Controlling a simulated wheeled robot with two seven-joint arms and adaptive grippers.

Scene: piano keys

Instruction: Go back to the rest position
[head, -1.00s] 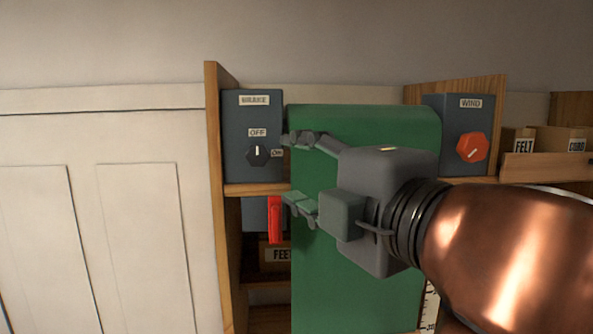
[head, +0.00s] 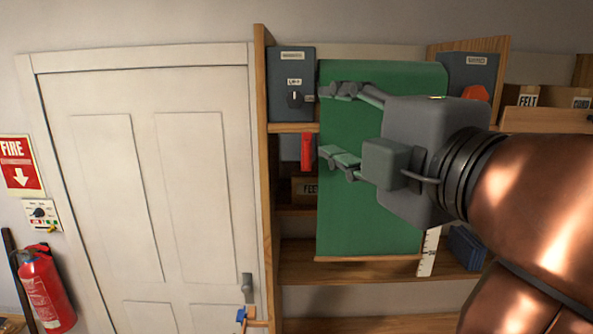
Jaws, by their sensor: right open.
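My right gripper (head: 342,125) is open and empty, its two fingers pointing left in front of a green panel (head: 400,225). Left of its fingertips is a grey-blue box (head: 290,66) with a black knob (head: 295,99) and labels too blurred to read fully. The knob's pointer stands upright. A red lever (head: 307,153) hangs below that box, left of the lower finger. My left gripper is not in view.
A wooden shelf unit (head: 265,180) holds the boxes. A second box (head: 467,72) with a red knob (head: 476,93) is partly hidden behind my right gripper. A white door (head: 155,190), a fire sign (head: 18,165) and a red extinguisher (head: 46,287) stand left.

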